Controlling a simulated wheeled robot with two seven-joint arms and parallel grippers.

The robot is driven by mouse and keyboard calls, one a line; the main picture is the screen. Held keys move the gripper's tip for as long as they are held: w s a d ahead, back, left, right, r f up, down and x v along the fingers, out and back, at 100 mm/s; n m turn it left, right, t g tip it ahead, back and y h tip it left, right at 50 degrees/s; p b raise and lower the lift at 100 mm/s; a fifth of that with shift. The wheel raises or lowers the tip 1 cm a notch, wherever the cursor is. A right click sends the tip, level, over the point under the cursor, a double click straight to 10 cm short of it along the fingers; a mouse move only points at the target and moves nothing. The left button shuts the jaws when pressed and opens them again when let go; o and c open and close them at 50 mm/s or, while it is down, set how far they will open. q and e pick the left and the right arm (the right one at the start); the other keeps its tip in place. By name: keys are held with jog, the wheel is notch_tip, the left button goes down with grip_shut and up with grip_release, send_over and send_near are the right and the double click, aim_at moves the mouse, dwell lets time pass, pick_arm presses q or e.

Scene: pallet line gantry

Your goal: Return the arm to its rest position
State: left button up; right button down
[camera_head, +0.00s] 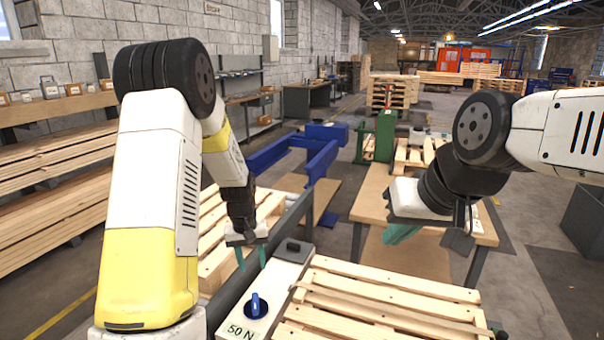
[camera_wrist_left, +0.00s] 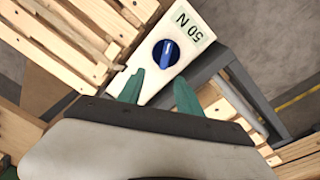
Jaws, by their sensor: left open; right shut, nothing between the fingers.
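My left gripper (camera_head: 251,257) hangs with its teal fingers pointing down, just left of the white panel marked 50 N (camera_head: 262,292). Its fingers are apart with nothing between them; they also show in the left wrist view (camera_wrist_left: 160,88). The panel carries a blue knob (camera_head: 255,306), which shows in the left wrist view (camera_wrist_left: 165,53) beyond the fingertips, apart from them. My right gripper (camera_head: 400,234) is at the right, over the near part of a wooden table. Its teal fingers are partly hidden by its own housing, and I see nothing held there.
A wooden pallet (camera_head: 375,300) lies right of the panel, close in front. Another pallet (camera_head: 212,228) stands behind my left arm. The wooden table (camera_head: 372,200) is under my right gripper. Stacked planks (camera_head: 50,220) line the left wall. Open floor (camera_head: 530,215) lies at the right.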

pick_arm(q)
jog(key=s+r+t, duration=0.1)
jog(key=s+r, duration=0.2)
jog(key=r, duration=0.3)
jog(key=s+d+r+m+t+h, duration=0.1)
jog(key=s+r, duration=0.2)
jog(key=r, duration=0.4)
jog(key=s+r+t, duration=0.1)
jog(key=s+r, duration=0.2)
jog(key=r, duration=0.3)
jog(key=s+r+t, duration=0.1)
jog(key=s+r, duration=0.2)
jog(key=s, duration=0.4)
jog(key=s+r+m+t, duration=0.1)
jog(key=s+r, duration=0.3)
jog(key=s, duration=0.3)
jog(key=shift+s+d+r+h, duration=0.3)
jog(key=shift+o, duration=0.2)
